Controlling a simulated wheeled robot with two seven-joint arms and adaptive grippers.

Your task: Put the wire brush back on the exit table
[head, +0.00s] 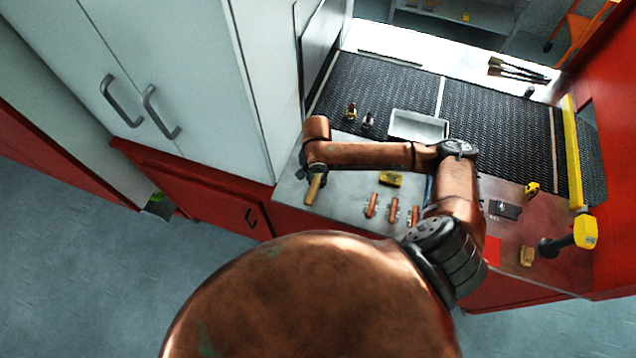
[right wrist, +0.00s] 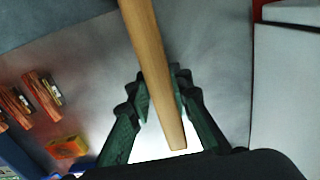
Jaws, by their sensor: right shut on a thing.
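My right gripper (head: 317,171) is at the left end of the grey metal table (head: 345,196) in the head view. It is shut on a light wooden handle (head: 314,189), which I take to be the wire brush. In the right wrist view the gripper's green and black fingers (right wrist: 163,88) close on both sides of the handle (right wrist: 150,45). The handle runs out of the top edge, so I see no bristles. I cannot tell whether the brush touches the table. No label shows which surface is the exit table. My left gripper is not in view.
Copper pieces (head: 392,210) and a yellow-orange block (head: 391,179) lie on the grey table. A black mesh belt (head: 480,115) behind carries a pale tray (head: 418,126) and small parts. Dark-tipped brushes (head: 518,70) lie on the white far ledge. White cabinets (head: 190,70) stand close on the left.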

